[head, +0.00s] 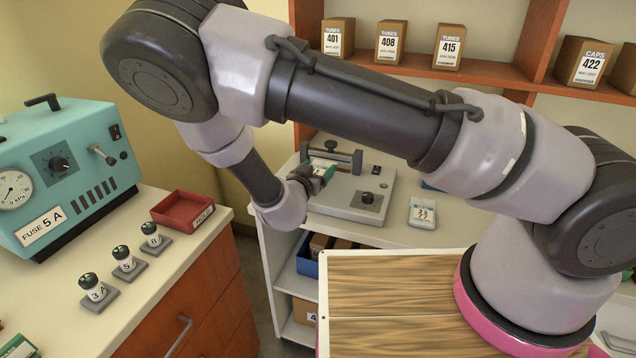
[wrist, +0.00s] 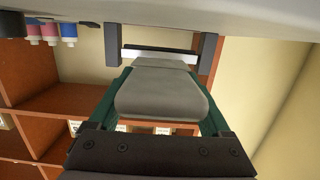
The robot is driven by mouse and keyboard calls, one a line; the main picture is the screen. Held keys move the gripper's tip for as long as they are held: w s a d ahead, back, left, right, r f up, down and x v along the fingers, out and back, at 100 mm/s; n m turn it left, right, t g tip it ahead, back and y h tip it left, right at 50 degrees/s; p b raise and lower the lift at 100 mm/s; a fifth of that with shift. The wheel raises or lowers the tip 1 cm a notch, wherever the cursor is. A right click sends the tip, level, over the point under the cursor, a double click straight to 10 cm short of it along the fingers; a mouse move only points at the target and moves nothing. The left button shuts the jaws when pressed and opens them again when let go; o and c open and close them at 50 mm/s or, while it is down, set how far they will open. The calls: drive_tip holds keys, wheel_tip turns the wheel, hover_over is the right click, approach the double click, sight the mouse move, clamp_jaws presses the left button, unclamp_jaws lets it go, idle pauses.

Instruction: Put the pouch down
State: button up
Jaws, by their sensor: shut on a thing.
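The pouch (wrist: 160,92) shows as a grey, rounded flat shape between the green fingers of my gripper (wrist: 160,80) in the wrist view. My gripper is shut on it, one finger along each side. In the head view my gripper (head: 322,175) is over the left part of the grey bench sealer (head: 343,200), just in front of its dark posts and bar. Only a small pale part of the pouch (head: 319,165) shows there. In the wrist view the pouch's far end reaches the sealer's bar (wrist: 158,53); I cannot tell whether they touch.
A small white labelled packet (head: 423,214) lies on the white counter (head: 455,225) right of the sealer. Shelves with labelled boxes (head: 390,42) stand behind. A red tray (head: 183,211), several small labelled holders and a teal machine (head: 65,170) occupy the left counter.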

drive_tip(key=shift+f, duration=2.2)
drive_tip(key=o, duration=1.2)
drive_tip(key=shift+f, duration=0.15)
drive_tip(key=shift+c, duration=0.2)
drive_tip(key=v, duration=1.2)
drive_tip(key=shift+r, duration=0.2)
